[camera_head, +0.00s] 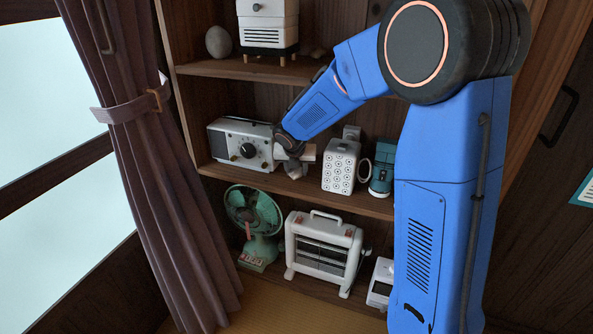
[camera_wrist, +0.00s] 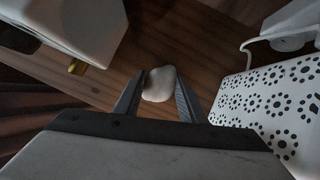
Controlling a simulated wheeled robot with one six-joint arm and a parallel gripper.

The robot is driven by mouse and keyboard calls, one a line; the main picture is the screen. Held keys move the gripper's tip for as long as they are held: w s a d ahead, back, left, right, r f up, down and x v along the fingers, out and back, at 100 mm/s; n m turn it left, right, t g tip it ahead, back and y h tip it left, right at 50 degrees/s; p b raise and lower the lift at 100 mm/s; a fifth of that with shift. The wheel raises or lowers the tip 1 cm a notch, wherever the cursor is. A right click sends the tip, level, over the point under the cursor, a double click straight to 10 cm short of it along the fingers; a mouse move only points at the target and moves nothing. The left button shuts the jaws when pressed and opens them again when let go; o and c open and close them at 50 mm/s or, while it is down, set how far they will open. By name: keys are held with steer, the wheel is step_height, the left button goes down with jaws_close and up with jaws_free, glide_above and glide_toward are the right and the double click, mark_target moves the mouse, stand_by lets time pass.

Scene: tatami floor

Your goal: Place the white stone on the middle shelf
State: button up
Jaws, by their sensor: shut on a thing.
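The white stone (camera_wrist: 159,84) is small, smooth and pale. In the wrist view it sits between the two fingers of my gripper (camera_wrist: 157,92), which is shut on it. In the head view my gripper (camera_head: 296,160) is at the middle shelf (camera_head: 235,176), between the radio and the dotted white appliance. The stone cannot be made out clearly there. I cannot tell whether the stone touches the shelf board.
A white radio (camera_head: 243,143) stands close on the left of my gripper. A dotted white appliance (camera_head: 341,167) and a teal device (camera_head: 382,170) stand on the right. A grey stone (camera_head: 218,42) is on the upper shelf. A green fan (camera_head: 254,222) and heater (camera_head: 322,250) stand below.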

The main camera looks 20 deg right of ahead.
steer(key=shift+f, duration=0.1)
steer(key=o, duration=1.1)
steer(key=v, duration=1.2)
